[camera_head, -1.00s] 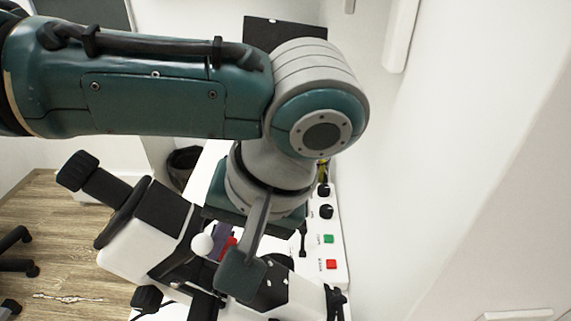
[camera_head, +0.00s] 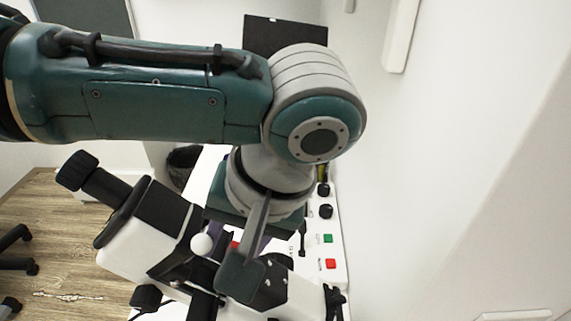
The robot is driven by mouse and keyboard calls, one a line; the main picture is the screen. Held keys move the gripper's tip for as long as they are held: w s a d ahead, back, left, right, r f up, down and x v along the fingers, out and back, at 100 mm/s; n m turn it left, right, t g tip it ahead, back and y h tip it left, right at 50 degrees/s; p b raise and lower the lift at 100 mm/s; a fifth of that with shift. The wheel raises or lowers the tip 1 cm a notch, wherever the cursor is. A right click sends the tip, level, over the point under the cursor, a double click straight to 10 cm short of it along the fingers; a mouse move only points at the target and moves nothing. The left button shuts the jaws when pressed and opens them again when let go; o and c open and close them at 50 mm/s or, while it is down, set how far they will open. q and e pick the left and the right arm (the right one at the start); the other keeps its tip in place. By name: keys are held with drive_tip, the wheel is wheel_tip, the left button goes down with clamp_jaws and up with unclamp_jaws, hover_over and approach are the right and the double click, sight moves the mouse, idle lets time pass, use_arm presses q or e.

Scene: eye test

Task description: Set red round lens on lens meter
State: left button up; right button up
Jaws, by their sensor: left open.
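The lens meter (camera_head: 128,258) is a white and black instrument with a black eyepiece at its upper left, in the lower left of the head view. My left gripper (camera_head: 238,270) points down over its middle. One grey finger with a wide dark pad shows; the other finger is mostly hidden. The gripper is open. A small red patch, likely the red round lens (camera_head: 235,244), shows just left of the near finger; most of it is hidden, and I cannot tell what it rests on. My right gripper is out of view.
A white control panel with black knobs (camera_head: 326,211), a green button (camera_head: 327,239) and a red button (camera_head: 330,264) stands right of the gripper. A white wall (camera_head: 460,170) fills the right side. A dark bin (camera_head: 183,165) stands behind, and wooden floor (camera_head: 45,215) lies left.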

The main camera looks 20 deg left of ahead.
use_arm(q)
drive_tip(key=shift+s+a, duration=0.1)
drive_tip(key=v, duration=0.9)
drive_tip(key=s+d+f+m+h+p, duration=0.1)
drive_tip(key=s+d+f+m+h, duration=0.35)
drive_tip(key=s+d+h, duration=0.35)
drive_tip(key=s+a+t+y, duration=0.1)
drive_tip(key=s+a+t, duration=0.15)
drive_tip(key=a, duration=0.45)
drive_tip(key=s+a+t+y, duration=0.1)
drive_tip(key=s+a+y, duration=0.15)
drive_tip(key=a, duration=0.55)
wheel_tip(320, 180, up, 34)
drive_tip(key=s+p, duration=0.1)
drive_tip(key=p, duration=3.4)
drive_tip(key=shift+a+r, duration=0.2)
drive_tip(key=shift+s+m, duration=0.15)
drive_tip(key=shift+m, duration=0.1)
